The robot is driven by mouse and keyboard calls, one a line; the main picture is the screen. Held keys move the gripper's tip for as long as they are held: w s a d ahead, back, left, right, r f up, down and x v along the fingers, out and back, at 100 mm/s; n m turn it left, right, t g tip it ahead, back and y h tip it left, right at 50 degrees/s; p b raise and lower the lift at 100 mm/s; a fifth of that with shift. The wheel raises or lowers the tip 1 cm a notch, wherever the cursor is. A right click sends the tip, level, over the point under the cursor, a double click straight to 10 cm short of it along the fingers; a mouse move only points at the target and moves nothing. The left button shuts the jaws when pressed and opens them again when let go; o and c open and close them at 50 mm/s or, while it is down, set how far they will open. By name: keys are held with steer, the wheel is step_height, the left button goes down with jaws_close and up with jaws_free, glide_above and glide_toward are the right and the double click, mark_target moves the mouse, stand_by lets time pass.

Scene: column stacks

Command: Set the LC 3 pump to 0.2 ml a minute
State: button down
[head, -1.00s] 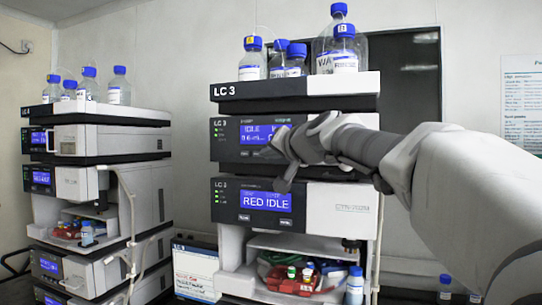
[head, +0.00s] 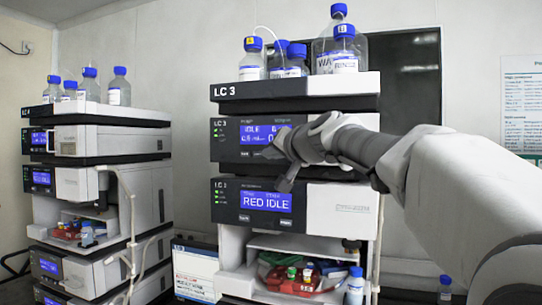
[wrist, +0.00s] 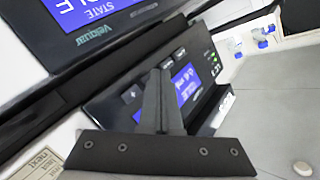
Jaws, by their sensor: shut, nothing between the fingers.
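The LC 3 stack holds an upper module (head: 231,155) with a blue screen reading IDLE, partly covered by my gripper. I take this module to be the pump; its flow value is too small and covered to read. My gripper (wrist: 158,75) is shut and empty, its fingers pointing at a front panel. In the wrist view that panel, marked LC 3, shows a plus button (wrist: 131,96), other buttons, a blue screen (wrist: 187,82) partly behind the fingers, and green lights. Whether the fingertips touch anything cannot be told. In the head view my gripper (head: 279,162) hangs before the upper module.
Below is the RED IDLE module (head: 262,202), with an open bay of small vials and red parts (head: 293,275) under it. Blue-capped bottles (head: 343,50) stand on top. A second stack (head: 95,190) stands at left. My arm fills the right side.

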steer(key=shift+w, duration=0.1)
stand_by(0.5)
steer(key=shift+s+a, duration=0.2)
steer(key=shift+s, duration=0.6)
steer(key=shift+s+a+b, duration=0.15)
steer(key=shift+s+a, duration=0.15)
steer(key=shift+s, duration=0.5)
steer(key=shift+s+a+b, duration=0.1)
steer(key=shift+s+a, duration=0.15)
steer(key=shift+s, duration=0.5)
steer(key=shift+s+a+b, duration=0.15)
steer(key=shift+s+a, duration=0.15)
steer(key=shift+s, duration=0.5)
stand_by(0.7)
